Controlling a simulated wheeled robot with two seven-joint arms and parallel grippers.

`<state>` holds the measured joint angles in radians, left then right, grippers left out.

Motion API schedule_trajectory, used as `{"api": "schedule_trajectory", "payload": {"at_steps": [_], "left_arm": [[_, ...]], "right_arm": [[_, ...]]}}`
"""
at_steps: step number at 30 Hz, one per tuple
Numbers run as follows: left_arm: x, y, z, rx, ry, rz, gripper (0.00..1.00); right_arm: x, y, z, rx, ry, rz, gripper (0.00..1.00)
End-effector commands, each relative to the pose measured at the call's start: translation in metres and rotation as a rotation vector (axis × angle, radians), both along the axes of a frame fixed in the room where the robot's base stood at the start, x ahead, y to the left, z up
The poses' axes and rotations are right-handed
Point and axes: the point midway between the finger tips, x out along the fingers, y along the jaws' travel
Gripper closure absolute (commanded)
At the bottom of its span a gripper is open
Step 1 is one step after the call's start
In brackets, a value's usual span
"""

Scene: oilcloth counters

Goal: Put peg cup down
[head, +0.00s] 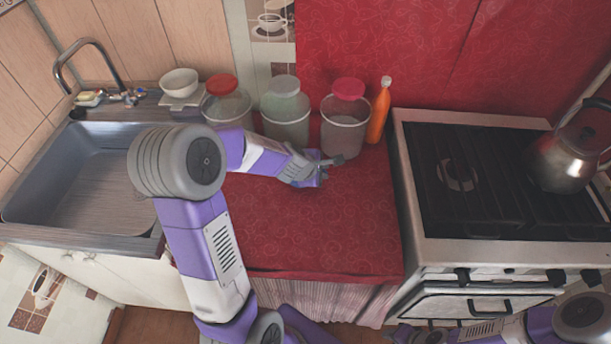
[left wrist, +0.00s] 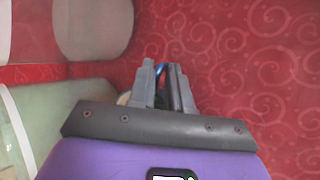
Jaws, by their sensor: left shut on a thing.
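My left gripper (head: 325,168) is over the red-covered counter, in front of the clear jar with the pink-red lid. It also shows in the left wrist view (left wrist: 166,78), pointing toward the red cloth. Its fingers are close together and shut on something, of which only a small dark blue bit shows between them. I take this for the peg cup (left wrist: 160,71), but its shape is mostly hidden by the fingers and the gripper body. I cannot tell whether it touches the counter.
Three lidded jars, with red (head: 228,108), grey (head: 287,112) and pink-red (head: 343,125) lids, stand along the back beside an orange bottle (head: 379,110). A sink (head: 85,185) is left. A stove (head: 505,180) with a kettle (head: 568,158) is right. The red counter's front (head: 310,235) is clear.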

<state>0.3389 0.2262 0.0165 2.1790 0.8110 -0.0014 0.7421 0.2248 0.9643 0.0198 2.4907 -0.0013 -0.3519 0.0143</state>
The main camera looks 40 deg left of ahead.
Motion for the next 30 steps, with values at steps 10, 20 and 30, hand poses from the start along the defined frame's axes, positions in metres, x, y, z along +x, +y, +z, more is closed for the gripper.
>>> {"api": "schedule_trajectory", "payload": {"at_steps": [10,20,30], "left_arm": [[0.0,0.0,0.012,0.001,-0.001,0.0,1.0],[0.0,0.0,0.063,0.001,-0.002,-0.001,1.0],[0.0,0.0,0.097,0.001,-0.002,-0.001,1.0]], "right_arm": [[0.0,0.0,0.01,0.0,0.0,0.0,0.67],[0.0,0.0,0.057,0.0,0.0,0.0,0.67],[0.0,0.0,0.089,0.0,0.0,0.0,0.67]]}}
